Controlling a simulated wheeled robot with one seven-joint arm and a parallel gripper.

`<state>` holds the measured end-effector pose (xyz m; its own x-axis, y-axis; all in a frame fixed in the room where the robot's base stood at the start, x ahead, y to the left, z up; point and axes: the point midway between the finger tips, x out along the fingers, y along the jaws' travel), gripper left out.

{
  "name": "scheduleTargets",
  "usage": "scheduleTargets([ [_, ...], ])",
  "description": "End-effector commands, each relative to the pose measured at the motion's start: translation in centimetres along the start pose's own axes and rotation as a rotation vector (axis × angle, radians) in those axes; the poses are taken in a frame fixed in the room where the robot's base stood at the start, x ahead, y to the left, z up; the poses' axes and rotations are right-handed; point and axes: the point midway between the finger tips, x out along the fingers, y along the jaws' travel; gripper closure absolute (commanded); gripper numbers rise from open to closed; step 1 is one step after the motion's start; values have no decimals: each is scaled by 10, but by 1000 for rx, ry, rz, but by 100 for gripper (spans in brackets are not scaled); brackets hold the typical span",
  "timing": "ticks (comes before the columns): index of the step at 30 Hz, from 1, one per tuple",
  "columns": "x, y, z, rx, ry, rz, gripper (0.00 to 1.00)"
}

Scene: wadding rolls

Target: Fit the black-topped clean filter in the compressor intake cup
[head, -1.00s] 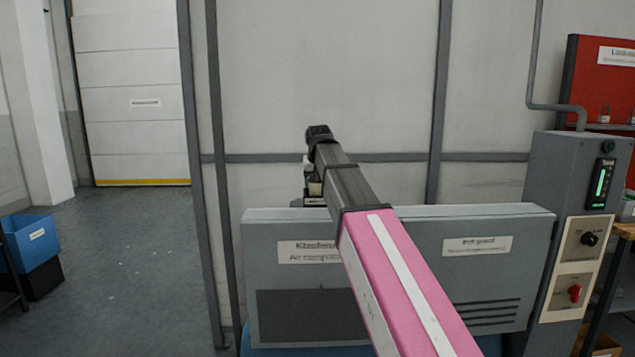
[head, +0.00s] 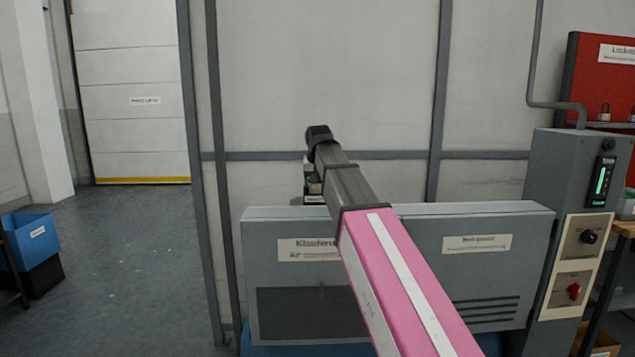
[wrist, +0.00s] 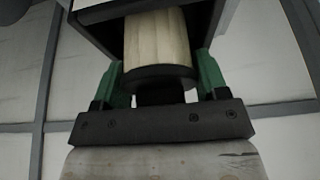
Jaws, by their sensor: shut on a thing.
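My gripper (wrist: 163,68) shows in the wrist view with its two green fingers on either side of the clean filter (wrist: 156,38), shut on it. The filter has a cream, pleated body and a black round cap (wrist: 160,78) on the side toward my palm. Its far end is hidden at a dark, box-like part (wrist: 95,22); I cannot tell whether it is inside it or behind it. In the head view my gripper (head: 314,188) is small, mostly hidden behind my arm, above the grey air compressor (head: 400,235). The intake cup cannot be made out clearly.
A grey control post (head: 575,175) with a red knob stands at the compressor's right. A red lockout board (head: 600,75) hangs behind it. A blue bin (head: 30,240) is at far left. The floor at left is open.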

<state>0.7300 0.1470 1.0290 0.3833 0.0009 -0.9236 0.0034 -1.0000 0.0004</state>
Motion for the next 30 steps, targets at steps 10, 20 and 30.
scheduleTargets([
  [10, 1, 0, 0, 0, 0, 0, 58],
  [20, 1, 0, 0, 0, 0, 0, 23],
  [30, -7, 0, -4, 0, 1, 0, 17],
])
